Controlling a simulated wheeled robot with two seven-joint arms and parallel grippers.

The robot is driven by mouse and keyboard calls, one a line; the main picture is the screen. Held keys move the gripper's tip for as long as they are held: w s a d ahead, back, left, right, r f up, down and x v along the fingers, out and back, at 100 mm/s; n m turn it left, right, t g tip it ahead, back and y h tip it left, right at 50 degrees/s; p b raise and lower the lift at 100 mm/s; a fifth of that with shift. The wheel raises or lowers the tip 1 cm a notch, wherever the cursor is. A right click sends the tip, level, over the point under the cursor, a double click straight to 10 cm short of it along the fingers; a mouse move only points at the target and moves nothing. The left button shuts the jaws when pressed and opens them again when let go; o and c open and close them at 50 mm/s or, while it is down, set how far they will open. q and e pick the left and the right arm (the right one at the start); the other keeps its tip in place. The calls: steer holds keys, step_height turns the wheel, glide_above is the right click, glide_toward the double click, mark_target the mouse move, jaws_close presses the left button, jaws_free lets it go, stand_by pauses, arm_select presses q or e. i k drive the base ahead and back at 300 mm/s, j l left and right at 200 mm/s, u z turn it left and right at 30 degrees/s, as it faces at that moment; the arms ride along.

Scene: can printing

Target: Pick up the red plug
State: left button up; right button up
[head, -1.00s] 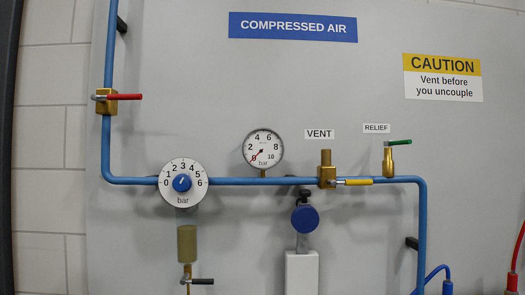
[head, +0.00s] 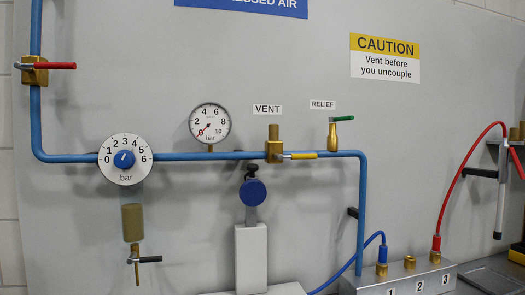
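The red plug (head: 436,243) stands upright on a brass fitting at the right end of a grey block (head: 404,280), by the number 3. A red hose (head: 455,185) rises from it and arches to the right. A blue plug (head: 382,254) with a blue hose sits at the block's left end. Between them is a bare brass socket (head: 409,262), by the number 2. Neither of my grippers is in view.
A panel carries blue pipe (head: 200,156), a round dial (head: 125,160), a gauge (head: 210,122) and valves with red, yellow and green handles. A white column with a blue disc (head: 252,193) stands left of the block. Brackets and a dark tray (head: 495,275) are at right.

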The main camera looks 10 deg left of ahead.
mark_target(436, 238)
steer(key=i+l+u, duration=0.15)
steer(key=l+u, duration=0.15)
steer(key=l, duration=0.35)
steer(key=i+l+u, duration=0.1)
steer(key=l+u, duration=0.15)
steer(key=l, duration=0.35)
steer(key=l+u, duration=0.3)
steer(key=l, duration=0.35)
steer(key=l+u, duration=0.25)
steer(key=l, duration=0.45)
steer(key=k+l+u, duration=0.1)
steer(key=l+u, duration=0.2)
steer(key=l, duration=0.35)
steer(key=k+l+u, duration=0.25)
steer(key=l, duration=0.4)
steer(key=i, duration=0.05)
